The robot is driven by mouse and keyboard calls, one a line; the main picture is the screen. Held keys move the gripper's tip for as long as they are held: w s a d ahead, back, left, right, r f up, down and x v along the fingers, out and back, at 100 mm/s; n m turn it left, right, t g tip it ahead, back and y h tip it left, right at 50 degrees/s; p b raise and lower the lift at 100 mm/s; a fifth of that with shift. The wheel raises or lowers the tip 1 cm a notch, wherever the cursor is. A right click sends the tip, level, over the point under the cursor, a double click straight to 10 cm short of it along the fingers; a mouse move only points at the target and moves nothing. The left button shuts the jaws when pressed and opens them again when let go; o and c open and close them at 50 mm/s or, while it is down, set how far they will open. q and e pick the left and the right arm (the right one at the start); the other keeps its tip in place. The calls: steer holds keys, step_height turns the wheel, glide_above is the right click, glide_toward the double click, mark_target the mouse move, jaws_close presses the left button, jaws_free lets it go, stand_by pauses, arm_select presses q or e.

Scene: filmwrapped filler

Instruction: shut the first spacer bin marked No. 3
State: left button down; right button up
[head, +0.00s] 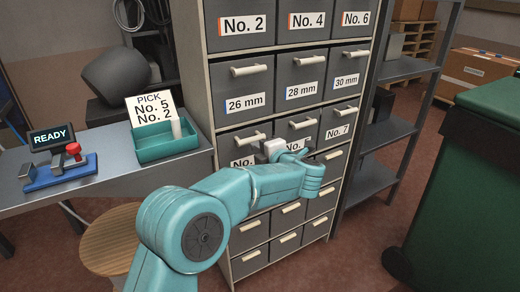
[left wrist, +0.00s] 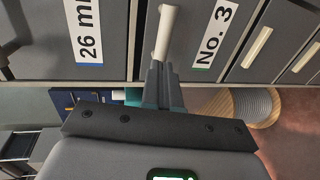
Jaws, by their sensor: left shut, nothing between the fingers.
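The bin marked No. 3 (left wrist: 188,58) has a grey front, a pale bar handle and a white label, clear in the left wrist view. In the head view it is the left bin (head: 226,146) of the third row, its number hidden behind my arm. I cannot tell whether it stands slightly out. My left gripper (head: 264,156) is shut and empty in front of this bin. In the left wrist view its fingertips (left wrist: 158,66) are at the end of the handle; touching or just apart I cannot tell. My right gripper is not in view.
The 26 mm bin (head: 246,88) is directly above, and the No. 7 bin (head: 340,122) is at the right of the same row. A bench (head: 100,178) with a teal tray (head: 168,148) stands left. A green wheeled container (head: 465,190) stands right.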

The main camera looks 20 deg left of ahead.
arm_select(q)
steer(key=v, duration=1)
steer(key=s+a+f+m+g, duration=0.1)
steer(key=a+f+m+g, duration=0.15)
steer(key=a+f, duration=1.15)
steer(key=s+d+f+m+h, duration=0.3)
steer(key=s+f+m, duration=0.15)
steer(key=f, duration=0.35)
steer(key=s+d+f+m+h, duration=0.25)
steer(key=f+m, duration=0.25)
steer(key=f, duration=0.3)
steer(key=s+d+f+m+h, duration=0.2)
steer(key=s+f+m+h, duration=0.2)
steer(key=f, duration=0.5)
steer(key=s+d+f+m+g+h, duration=0.25)
steer(key=s+d+m, duration=0.3)
steer(key=s, duration=0.45)
steer(key=s+d+f+m+g+h, duration=0.1)
steer(key=s+d+m+g+h, duration=0.25)
steer(key=s+d, duration=0.45)
step_height(320, 180, up, 14)
steer(key=s+m+p, duration=0.1)
steer(key=s+p, duration=0.1)
steer(key=p, duration=1.2)
steer(key=shift+s+a+h, duration=0.2)
steer(key=shift+a+h, duration=0.05)
steer(key=shift+h, duration=0.1)
